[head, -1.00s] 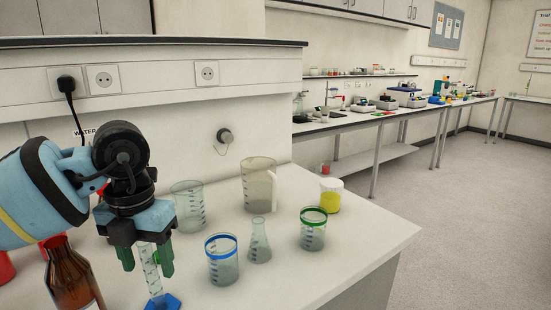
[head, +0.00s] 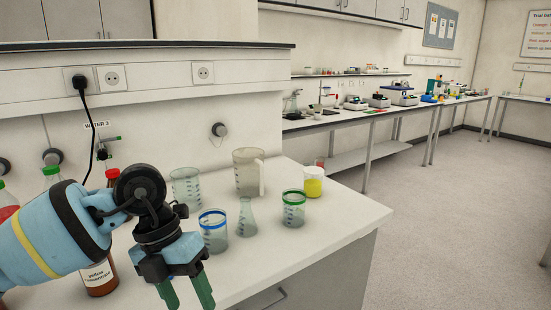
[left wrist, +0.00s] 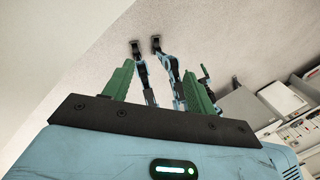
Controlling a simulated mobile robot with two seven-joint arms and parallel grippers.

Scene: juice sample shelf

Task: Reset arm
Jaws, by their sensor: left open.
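My left gripper (head: 186,295) comes in from the left in the head view, its green fingers pointing down near the bench's front edge. It is open, with nothing visible between the fingers. In the left wrist view the two green fingers (left wrist: 158,80) stand wide apart. Thin blue and black parts show beyond them; I cannot tell what they are. My right gripper is not identifiable in either view. The blue-footed measuring cylinder seen earlier does not show now.
A brown labelled bottle (head: 99,281) stands partly behind my left arm. On the white bench (head: 330,215) are a blue-rimmed beaker (head: 214,236), a conical flask (head: 246,222), a green-rimmed beaker (head: 293,212), a clear beaker (head: 186,186), a jug (head: 246,175) and a yellow-filled tub (head: 313,185).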

